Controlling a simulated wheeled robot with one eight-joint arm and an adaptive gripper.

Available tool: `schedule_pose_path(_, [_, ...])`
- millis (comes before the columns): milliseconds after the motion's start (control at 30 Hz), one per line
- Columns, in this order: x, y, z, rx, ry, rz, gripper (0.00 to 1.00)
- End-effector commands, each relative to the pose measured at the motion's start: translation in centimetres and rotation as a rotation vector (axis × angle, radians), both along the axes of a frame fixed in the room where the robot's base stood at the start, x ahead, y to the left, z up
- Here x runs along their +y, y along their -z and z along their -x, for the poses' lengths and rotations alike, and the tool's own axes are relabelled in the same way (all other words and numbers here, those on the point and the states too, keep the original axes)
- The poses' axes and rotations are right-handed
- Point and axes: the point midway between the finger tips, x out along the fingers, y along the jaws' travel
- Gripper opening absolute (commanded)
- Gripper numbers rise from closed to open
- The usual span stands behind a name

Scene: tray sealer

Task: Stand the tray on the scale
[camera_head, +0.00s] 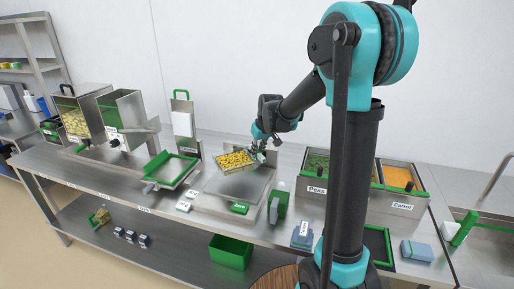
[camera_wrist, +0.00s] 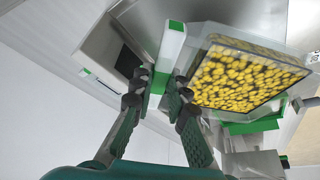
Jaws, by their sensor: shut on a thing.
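The clear tray (camera_head: 235,160) filled with yellow pieces is at the middle of the bench in the head view, over the back part of the scale's steel plate (camera_head: 238,188). My gripper (camera_head: 259,153) is at the tray's right end. In the wrist view my gripper (camera_wrist: 160,92) is shut on a white and green grip piece (camera_wrist: 172,45) beside the edge of the tray (camera_wrist: 245,75). The tray looks slightly tilted in the head view. I cannot tell whether its underside touches the plate. The scale has a green Zero button (camera_head: 239,209) at its front.
Bins labelled Peas (camera_head: 317,190) and Carrot (camera_head: 402,207) stand right of the scale. A green-framed sealer (camera_head: 170,168) is to the left. A green holder (camera_head: 278,206) and a blue block (camera_head: 302,236) are near the bench's front. A green crate (camera_head: 230,250) is on the lower shelf.

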Motion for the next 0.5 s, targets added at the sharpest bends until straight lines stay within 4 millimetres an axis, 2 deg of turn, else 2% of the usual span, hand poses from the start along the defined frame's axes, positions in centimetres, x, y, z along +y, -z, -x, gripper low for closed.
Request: schedule_pose_path(500, [0.0,4.4,0.0,0.000,0.000,0.000,0.00])
